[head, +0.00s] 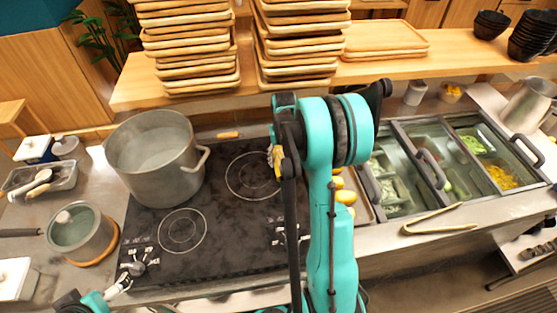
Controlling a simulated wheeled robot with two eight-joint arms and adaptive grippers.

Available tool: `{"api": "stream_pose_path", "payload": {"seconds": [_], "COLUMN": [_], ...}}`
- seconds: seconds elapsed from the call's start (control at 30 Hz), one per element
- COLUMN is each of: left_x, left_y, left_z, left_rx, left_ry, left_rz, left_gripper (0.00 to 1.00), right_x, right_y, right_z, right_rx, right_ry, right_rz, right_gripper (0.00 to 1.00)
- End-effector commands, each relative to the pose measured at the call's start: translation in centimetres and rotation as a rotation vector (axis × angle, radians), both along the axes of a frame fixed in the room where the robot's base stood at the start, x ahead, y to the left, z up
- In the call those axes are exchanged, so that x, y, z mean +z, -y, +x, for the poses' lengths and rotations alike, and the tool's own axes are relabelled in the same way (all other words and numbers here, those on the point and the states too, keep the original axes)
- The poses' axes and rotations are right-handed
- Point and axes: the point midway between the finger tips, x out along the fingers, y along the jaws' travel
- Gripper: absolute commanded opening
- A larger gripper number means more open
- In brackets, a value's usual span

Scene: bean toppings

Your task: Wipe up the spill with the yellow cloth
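A small yellow patch (279,162) shows beside the dark link of my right arm, over the black hob (222,215). I cannot tell whether it is the yellow cloth. My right arm stands tall in the middle of the head view and hides part of the hob. Its gripper is not clearly distinguishable. My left gripper (135,268) is at the lower left, near the hob's front left corner; its fingers are too small to read. The hob surface looks dark and mottled. I cannot make out a distinct spill on it.
A large steel pot (155,160) stands on the hob's back left. A small saucepan (82,232) sits on the left counter. Topping bins (425,165) and tongs (438,218) are on the right. Stacked wooden trays (192,45) stand on the shelf behind.

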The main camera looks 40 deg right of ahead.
Motion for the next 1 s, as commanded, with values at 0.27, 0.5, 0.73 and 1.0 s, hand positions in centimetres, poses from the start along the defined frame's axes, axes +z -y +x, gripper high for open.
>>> {"api": "stream_pose_path", "payload": {"seconds": [0.27, 0.5, 0.73, 1.0], "left_x": [-0.1, -0.1, -0.1, -0.3], "left_y": [0.0, 0.0, 0.0, 0.0], "left_z": [0.0, 0.0, 0.0, 0.0], "left_rx": [0.000, 0.000, 0.000, 0.000], "left_ry": [0.000, 0.000, 0.000, 0.000], "left_rz": [0.000, 0.000, 0.000, 0.000], "left_gripper": [1.00, 1.00, 1.00, 1.00], "right_x": [0.0, 0.0, 0.0, 0.0], "right_y": [1.3, 1.2, 1.1, -0.3], "right_z": [-0.7, -0.7, -0.6, 0.1], "right_rx": [-0.001, 0.000, 0.000, 0.002], "right_ry": [0.000, 0.000, 0.000, 0.000], "right_rz": [-0.001, -0.001, 0.000, 0.000], "right_gripper": [0.25, 0.25, 0.25, 0.25]}}
